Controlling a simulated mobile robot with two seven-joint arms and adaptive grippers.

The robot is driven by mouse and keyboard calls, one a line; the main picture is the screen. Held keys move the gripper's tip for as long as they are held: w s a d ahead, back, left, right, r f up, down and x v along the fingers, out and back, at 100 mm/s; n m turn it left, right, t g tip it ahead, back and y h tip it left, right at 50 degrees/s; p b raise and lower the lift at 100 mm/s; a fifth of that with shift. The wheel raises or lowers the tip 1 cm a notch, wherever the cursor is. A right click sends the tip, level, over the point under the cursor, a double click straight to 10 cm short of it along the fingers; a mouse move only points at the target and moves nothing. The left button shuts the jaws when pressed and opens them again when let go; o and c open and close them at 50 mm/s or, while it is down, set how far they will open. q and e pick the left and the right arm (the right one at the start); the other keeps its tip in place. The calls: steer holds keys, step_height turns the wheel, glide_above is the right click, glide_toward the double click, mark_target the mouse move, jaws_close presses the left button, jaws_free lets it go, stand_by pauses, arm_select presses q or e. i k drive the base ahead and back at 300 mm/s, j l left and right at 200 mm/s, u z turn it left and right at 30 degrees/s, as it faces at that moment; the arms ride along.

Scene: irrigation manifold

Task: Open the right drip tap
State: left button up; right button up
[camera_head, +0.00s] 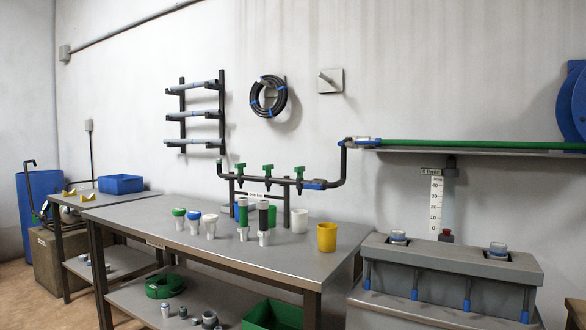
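A dark pipe manifold (325,186) stands above the back of the grey workbench (215,262). It carries three taps with green handles: the left tap (240,168), the middle tap (268,169) and the right drip tap (299,172). The right tap is closest to the blue fitting (314,185) and the upward bend of the pipe. The handles look alike, and they are too small to tell whether any tap is open or shut. A small label (257,194) hangs below the taps. Neither of my grippers shows in the head view.
On the bench stand a yellow cup (327,238), a white cup (300,215), two dark tubes with a green (243,220) and a white base (264,223), and several small capped fittings (194,222). A grey box (450,275) stands right. The bench's front is clear.

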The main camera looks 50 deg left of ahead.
mark_target(299, 170)
steer(key=k+j, duration=0.1)
steer(key=j, duration=0.35)
steer(key=k+j, duration=0.1)
steer(key=j, duration=0.35)
steer(key=k+j, duration=0.1)
steer(key=j, duration=0.35)
steer(key=k+j+z, duration=0.1)
steer(key=j, duration=0.35)
steer(key=k+j, duration=0.1)
steer(key=j, duration=0.3)
